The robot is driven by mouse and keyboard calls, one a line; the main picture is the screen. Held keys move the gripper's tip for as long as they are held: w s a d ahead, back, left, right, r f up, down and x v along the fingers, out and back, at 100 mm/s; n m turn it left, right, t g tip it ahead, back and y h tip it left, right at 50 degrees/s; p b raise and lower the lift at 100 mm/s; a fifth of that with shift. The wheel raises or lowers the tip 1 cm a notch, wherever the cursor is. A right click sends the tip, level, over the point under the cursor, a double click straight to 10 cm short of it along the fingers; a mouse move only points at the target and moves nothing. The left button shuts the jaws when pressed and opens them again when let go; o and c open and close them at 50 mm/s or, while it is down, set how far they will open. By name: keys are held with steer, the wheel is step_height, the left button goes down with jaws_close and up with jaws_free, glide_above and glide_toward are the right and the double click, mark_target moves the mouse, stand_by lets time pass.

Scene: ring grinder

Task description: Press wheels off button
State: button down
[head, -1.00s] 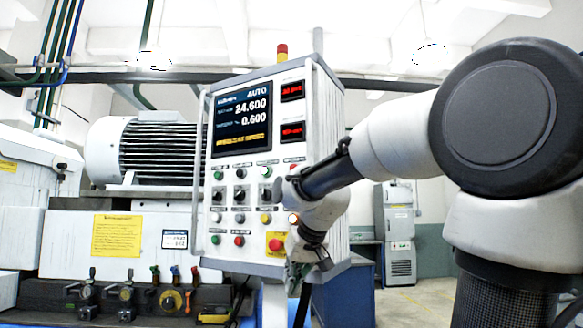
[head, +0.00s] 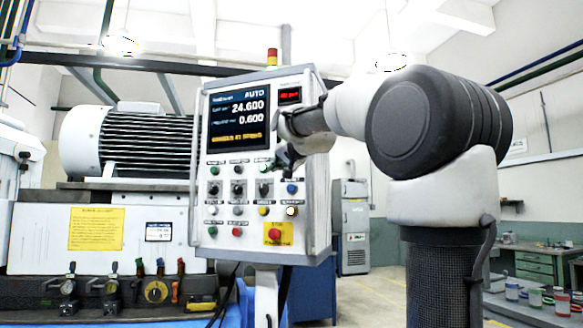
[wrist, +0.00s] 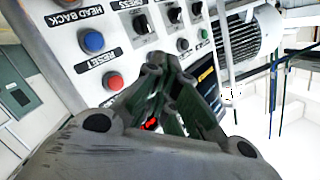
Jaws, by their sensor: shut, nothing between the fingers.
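The control panel (head: 205,240) stands upright with rows of buttons and knobs under its screen. In the wrist view a red button (wrist: 112,80) sits beside a blue button (wrist: 93,41) whose label reads RESET. The red button's own label is not readable, so I cannot confirm it is wheels off. In the head view my arm hides it, while the blue button (head: 292,188) shows below. My gripper (head: 286,163) is shut and empty in front of the panel's upper right button area. Its fingertips (wrist: 157,72) appear close to the red button; contact cannot be told.
A large red button on a yellow plate (head: 275,235) is at the panel's lower right, and a small red button (head: 237,232) lower left. A handle bar (head: 195,170) runs along the panel's left edge. A grinder motor (head: 130,140) stands behind.

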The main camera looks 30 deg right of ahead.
steer(key=shift+d, duration=0.1)
steer(key=w+d, duration=0.5)
steer(key=d, duration=0.1)
steer(key=shift+w+d, duration=0.2)
steer(key=shift+w, duration=0.2)
steer(key=shift+d, duration=0.1)
stand_by(1.5)
steer(key=shift+w+d, duration=0.2)
steer(key=shift+w, duration=0.1)
steer(key=shift+w+d, duration=0.3)
steer(key=shift+d, duration=0.15)
stand_by(0.7)
steer(key=shift+a, duration=0.1)
steer(key=shift+s+a, duration=0.6)
steer(key=shift+a, duration=0.05)
